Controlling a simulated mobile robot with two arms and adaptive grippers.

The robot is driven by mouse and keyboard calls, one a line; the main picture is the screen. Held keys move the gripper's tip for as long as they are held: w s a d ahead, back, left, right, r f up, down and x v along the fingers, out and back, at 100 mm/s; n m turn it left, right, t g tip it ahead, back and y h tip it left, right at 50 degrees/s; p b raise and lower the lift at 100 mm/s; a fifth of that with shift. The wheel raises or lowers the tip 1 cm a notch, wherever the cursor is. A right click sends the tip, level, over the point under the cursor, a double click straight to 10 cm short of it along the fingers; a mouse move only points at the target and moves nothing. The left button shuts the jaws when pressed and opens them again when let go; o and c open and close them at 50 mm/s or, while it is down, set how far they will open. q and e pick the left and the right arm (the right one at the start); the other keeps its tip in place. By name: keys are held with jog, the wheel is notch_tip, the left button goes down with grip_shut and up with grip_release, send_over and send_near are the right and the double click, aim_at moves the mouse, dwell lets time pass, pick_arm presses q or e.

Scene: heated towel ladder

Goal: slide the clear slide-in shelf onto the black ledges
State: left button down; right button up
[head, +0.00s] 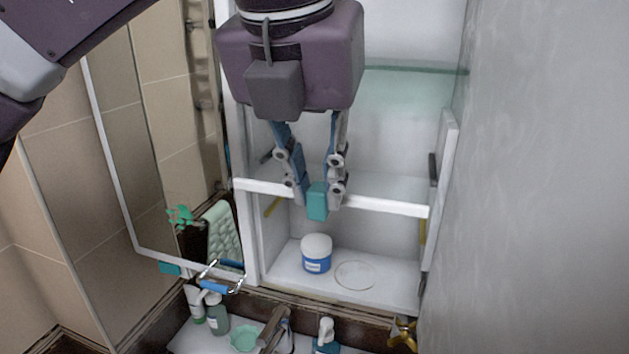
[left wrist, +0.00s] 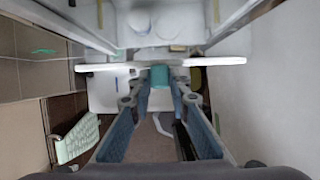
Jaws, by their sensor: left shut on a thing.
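My left gripper (head: 314,200) is shut on the teal grip block at the middle of the clear slide-in shelf's white front bar (head: 390,204). The bar lies across the cabinet opening; its left end overlaps the left cabinet wall in the picture. In the left wrist view the bar (left wrist: 105,67) spans both sides of my left gripper (left wrist: 160,84). The clear panel behind the bar is hard to make out. A black ledge (head: 432,167) shows on the right inner wall and another (head: 266,157) on the left. I cannot tell whether the shelf touches them. My right gripper is out of view.
Yellow ledges (head: 422,232) sit lower on the walls. A blue-and-white jar (head: 316,262) stands on the cabinet floor beside a pale ring (head: 355,275). A greenish glass shelf (head: 415,70) is above. A mirrored door (head: 140,130) stands open at left; bottles (head: 219,318) stand below.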

pick_arm(q)
jog(key=shift+w+d+p, duration=0.25)
jog(key=shift+w+p, duration=0.15)
jog(key=shift+w, duration=0.4)
jog(key=shift+w+d+p, duration=0.25)
jog(key=shift+w+p, duration=0.15)
jog(key=shift+w, duration=0.35)
jog(key=shift+w+d+p, duration=0.25)
jog(key=shift+w+p, duration=0.15)
jog(key=shift+w, duration=0.4)
jog(key=shift+w+d+p, duration=0.25)
jog(key=shift+w+p, duration=0.15)
jog(key=shift+w, duration=0.35)
jog(key=shift+w+d+p, duration=0.3)
jog(key=shift+w+p, duration=0.25)
jog(key=shift+w, duration=0.3)
jog(key=shift+w+d+p, duration=0.25)
jog(key=shift+w+p, duration=0.3)
jog(key=shift+w, duration=0.35)
jog(key=shift+w+d+p, duration=0.3)
jog(key=shift+w+p, duration=0.25)
jog(key=shift+w, duration=0.3)
jog(key=c, duration=2.2)
grip_release()
jog(key=shift+c, duration=0.2)
jog(key=o, duration=0.5)
jog(key=v, duration=1.2)
